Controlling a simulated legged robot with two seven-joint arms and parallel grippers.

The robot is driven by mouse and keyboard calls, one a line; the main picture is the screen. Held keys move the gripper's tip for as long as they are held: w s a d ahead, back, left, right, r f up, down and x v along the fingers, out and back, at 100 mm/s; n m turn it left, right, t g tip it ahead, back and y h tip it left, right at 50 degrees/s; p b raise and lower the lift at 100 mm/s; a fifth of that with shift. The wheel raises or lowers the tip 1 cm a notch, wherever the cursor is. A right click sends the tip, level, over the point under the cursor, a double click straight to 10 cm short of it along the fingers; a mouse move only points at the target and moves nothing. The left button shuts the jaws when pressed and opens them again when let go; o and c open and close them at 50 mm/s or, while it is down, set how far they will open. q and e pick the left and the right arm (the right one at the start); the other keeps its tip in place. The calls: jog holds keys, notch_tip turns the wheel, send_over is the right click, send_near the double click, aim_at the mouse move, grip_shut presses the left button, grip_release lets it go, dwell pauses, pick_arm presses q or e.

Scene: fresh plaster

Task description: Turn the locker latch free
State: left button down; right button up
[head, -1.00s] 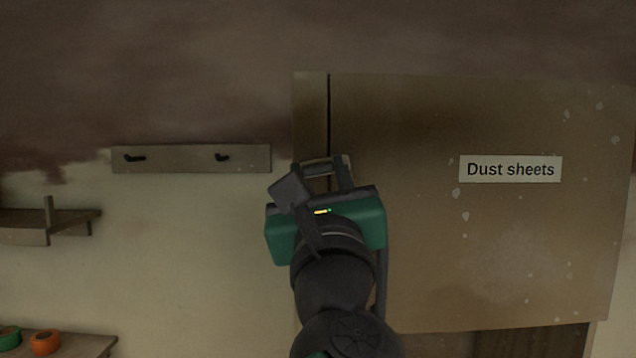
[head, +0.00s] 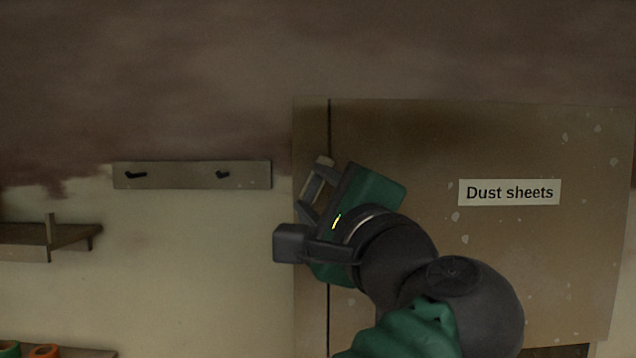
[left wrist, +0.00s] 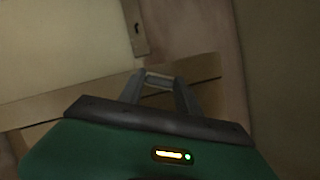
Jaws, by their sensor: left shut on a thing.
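The locker door (head: 420,260) is a broad brown panel with a "Dust sheets" label (head: 509,192). A dark vertical gap runs along its left side. My left gripper (head: 311,188) is at that edge, turned well over, with its fingers pointing up and left and its arm coming from the lower right. It is shut on the latch, a small tan piece (left wrist: 160,78) between the fingertips in the left wrist view. Most of the latch is hidden by the fingers. The door appears flush in its frame. My right gripper is not in view.
A rail with two dark hooks (head: 192,175) is on the wall to the left. A small wooden shelf (head: 45,238) is at the far left. Below it, green and orange rolls (head: 44,351) sit at the picture's bottom edge. The wall between is bare.

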pick_arm(q)
jog(key=n+g+p, duration=0.1)
jog(key=n+p, duration=0.1)
jog(key=n, duration=0.1)
jog(key=shift+r+g, duration=0.1)
jog(key=shift+g, duration=0.2)
jog(key=shift+a+n+g+p, duration=0.15)
jog(key=shift+n+g+p, duration=0.2)
jog(key=shift+n, duration=0.65)
jog(key=c, duration=1.1)
grip_release()
jog(key=shift+o, duration=1.2)
jog(key=shift+w, duration=0.35)
jog(key=p+v, duration=0.2)
jog(key=v, duration=1.5)
jog(key=shift+w, duration=0.1)
